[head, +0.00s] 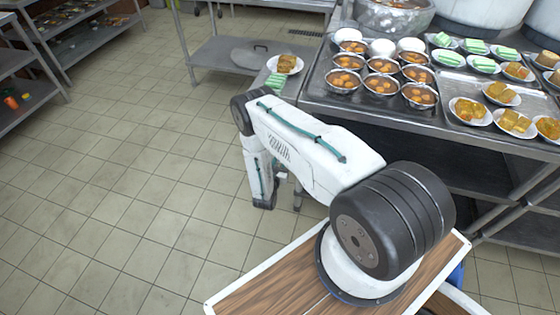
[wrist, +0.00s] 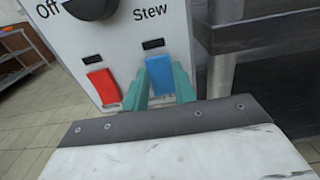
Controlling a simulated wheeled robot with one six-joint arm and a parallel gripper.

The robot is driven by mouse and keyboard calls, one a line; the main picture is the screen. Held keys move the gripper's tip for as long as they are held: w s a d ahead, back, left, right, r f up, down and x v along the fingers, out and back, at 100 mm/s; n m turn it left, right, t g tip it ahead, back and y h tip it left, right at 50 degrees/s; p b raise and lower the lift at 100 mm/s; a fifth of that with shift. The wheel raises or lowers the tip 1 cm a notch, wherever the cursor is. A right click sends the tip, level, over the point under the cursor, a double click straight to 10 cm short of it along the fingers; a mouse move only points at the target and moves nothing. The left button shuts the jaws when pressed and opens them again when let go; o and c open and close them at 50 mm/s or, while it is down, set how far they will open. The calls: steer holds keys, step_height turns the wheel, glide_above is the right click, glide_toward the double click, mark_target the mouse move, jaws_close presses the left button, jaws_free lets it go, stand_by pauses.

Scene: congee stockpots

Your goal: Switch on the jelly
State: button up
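In the wrist view a pale control panel (wrist: 125,20) fills the upper middle. It carries a dark knob (wrist: 92,8) with "Off" at its left and "Stew" at its lower right. Below are a red switch (wrist: 104,86) and a blue switch (wrist: 160,75), each under a small dark plate. No "jelly" label is readable. My gripper (wrist: 161,82) has its two teal fingers apart, one on each side of the blue switch. Whether they touch it is not clear. In the head view my gripper and the panel cannot be made out; my arm bends down beside the counter.
A steel counter (head: 320,97) at the right holds bowls of orange cubes (head: 382,84), plates of green slices (head: 484,64) and yellow pieces (head: 470,110). Large pots (head: 394,14) stand behind. A lower steel table (head: 225,55) holds a lid. Tiled floor (head: 130,190) at left is clear.

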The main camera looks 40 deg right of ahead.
steer(key=shift+f+t+h, duration=0.25)
steer(key=shift+t+h, duration=0.25)
steer(key=shift+o, duration=0.2)
steer(key=shift+f+t+h, duration=0.1)
steer(key=shift+t+h, duration=0.4)
steer(key=shift+h, duration=0.2)
steer(key=o, duration=1)
steer(key=shift+c, duration=0.2)
steer(key=shift+a, duration=0.1)
steer(key=v, duration=0.7)
steer(key=shift+s+a, duration=0.2)
steer(key=shift+a, duration=0.05)
